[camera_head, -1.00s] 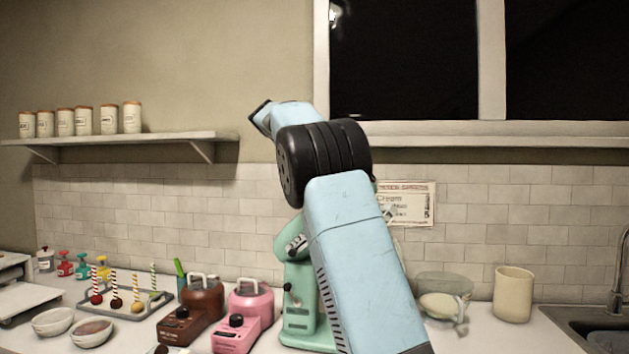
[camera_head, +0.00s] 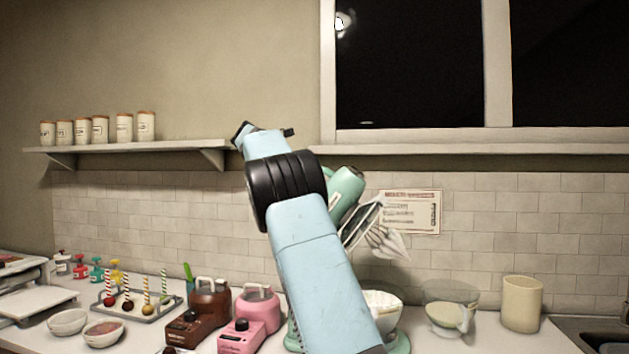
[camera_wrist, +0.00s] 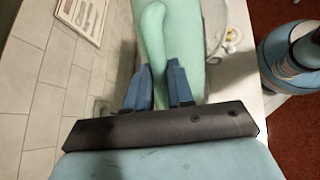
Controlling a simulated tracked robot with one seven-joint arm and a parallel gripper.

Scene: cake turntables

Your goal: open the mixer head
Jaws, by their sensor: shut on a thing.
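The mint-green mixer stands on the counter behind my arm. Its head (camera_head: 346,190) is tilted up, with the metal beater (camera_head: 385,242) hanging clear in the air. The mixer's white bowl (camera_head: 383,300) sits below on the green base (camera_head: 402,344), partly hidden by my arm. In the wrist view, my gripper (camera_wrist: 160,88) has its two blue fingers shut on the green mixer head (camera_wrist: 190,40). In the head view my fingers are hidden, so the exact part they hold is hard to tell.
A wall shelf (camera_head: 130,153) with jars is up left. The wall sign (camera_head: 412,211) is behind the beater.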

